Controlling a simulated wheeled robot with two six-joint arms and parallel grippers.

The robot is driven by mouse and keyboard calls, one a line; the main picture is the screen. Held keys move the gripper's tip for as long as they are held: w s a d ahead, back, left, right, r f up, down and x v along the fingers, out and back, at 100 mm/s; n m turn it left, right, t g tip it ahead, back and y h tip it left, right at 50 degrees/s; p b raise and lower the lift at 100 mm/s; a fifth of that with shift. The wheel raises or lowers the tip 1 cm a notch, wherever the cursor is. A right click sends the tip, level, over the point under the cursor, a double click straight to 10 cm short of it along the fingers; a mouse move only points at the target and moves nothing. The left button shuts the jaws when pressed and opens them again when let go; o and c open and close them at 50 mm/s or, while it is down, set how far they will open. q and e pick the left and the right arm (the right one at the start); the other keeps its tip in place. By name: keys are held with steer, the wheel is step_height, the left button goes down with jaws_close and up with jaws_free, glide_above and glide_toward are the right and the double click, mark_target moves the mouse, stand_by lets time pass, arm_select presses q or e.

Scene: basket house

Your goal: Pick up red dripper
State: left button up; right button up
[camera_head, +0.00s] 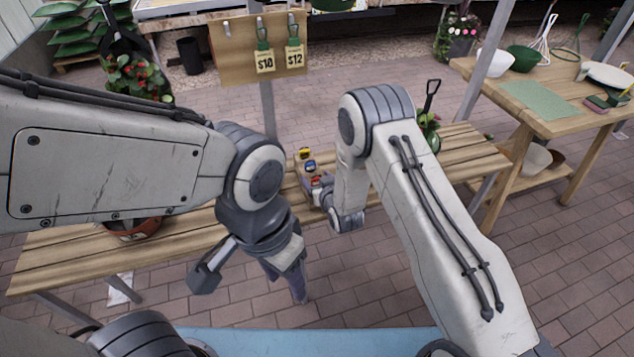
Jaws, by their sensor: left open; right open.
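A small wooden tray (303,177) on the slatted table holds a few small coloured items: a yellow one (305,153), a blue one (310,166) and a reddish one (315,181). The reddish one may be the red dripper; it is too small and too covered to be sure. My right gripper (322,194) is open at the tray, close to the reddish item and partly hidden by my own arm. I cannot tell whether it touches the item. My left gripper (252,285) is open and empty, in front of the table's near edge, fingers spread.
The slatted wooden table (170,248) runs across the middle. A terracotta pot (133,229) sits on its left part, partly behind my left arm. A potted plant with a small shovel (430,125) stands at its right. A second table (545,115) with bowls is further right.

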steer(key=c, duration=1.1)
steer(key=shift+r, duration=0.1)
step_height(320, 180, up, 10)
steer(key=shift+f+b, duration=0.1)
steer(key=shift+b, duration=0.3)
